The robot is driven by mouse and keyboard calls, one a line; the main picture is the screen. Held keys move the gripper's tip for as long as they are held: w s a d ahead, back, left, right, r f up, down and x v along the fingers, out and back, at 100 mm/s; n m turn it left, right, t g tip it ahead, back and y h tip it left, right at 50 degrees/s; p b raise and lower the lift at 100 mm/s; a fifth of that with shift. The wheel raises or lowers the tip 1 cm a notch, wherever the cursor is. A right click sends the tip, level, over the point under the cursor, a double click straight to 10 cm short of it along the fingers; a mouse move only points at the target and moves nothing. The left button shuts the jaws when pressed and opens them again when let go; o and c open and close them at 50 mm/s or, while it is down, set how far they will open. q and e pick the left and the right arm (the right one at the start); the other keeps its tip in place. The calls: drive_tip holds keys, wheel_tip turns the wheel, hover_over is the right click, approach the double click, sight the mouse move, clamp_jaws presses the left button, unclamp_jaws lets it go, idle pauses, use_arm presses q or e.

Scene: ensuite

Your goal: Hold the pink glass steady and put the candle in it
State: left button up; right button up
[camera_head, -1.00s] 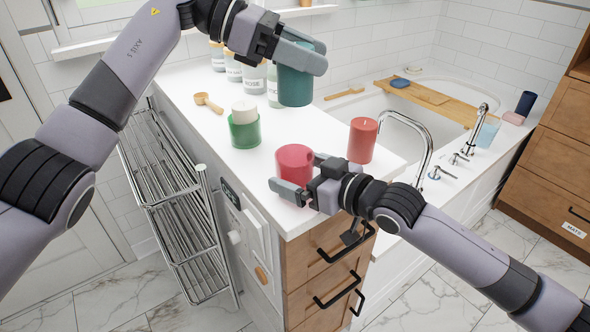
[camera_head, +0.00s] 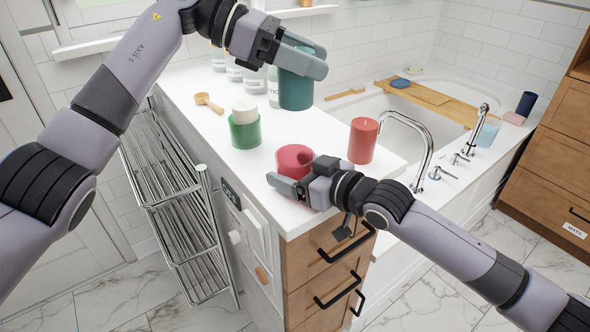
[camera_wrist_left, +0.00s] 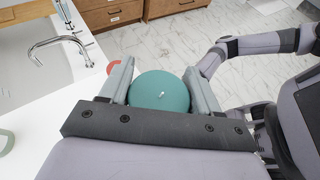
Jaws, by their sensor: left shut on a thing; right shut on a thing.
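The teal candle (camera_head: 296,91) is held upright in my left gripper (camera_head: 312,62), above the white counter. In the left wrist view the candle's round top and wick (camera_wrist_left: 160,92) show between the two fingers. The pink glass (camera_head: 294,155) is near the counter's front corner, with its opening now showing. My right gripper (camera_head: 284,186) is shut on it low down, and its fingers hide the lower part. The candle is above and behind the glass, clearly apart from it.
A red candle (camera_head: 363,141) stands right of the pink glass. A green glass (camera_head: 245,133) holding a white candle (camera_head: 245,112) stands to the left. A wooden scoop (camera_head: 208,101) and several jars are further back. The tub's faucet (camera_head: 423,135) is to the right.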

use_arm(q)
wheel_tip(320, 180, down, 11)
idle(1.2)
drive_tip(key=shift+r, duration=0.1)
drive_tip(key=o, duration=1.2)
drive_tip(key=shift+o, duration=0.2)
drive_tip(key=shift+a, duration=0.1)
drive_tip(key=v, duration=1.2)
use_arm(e)
drive_tip(key=o, duration=1)
drive_tip(key=shift+o, duration=0.2)
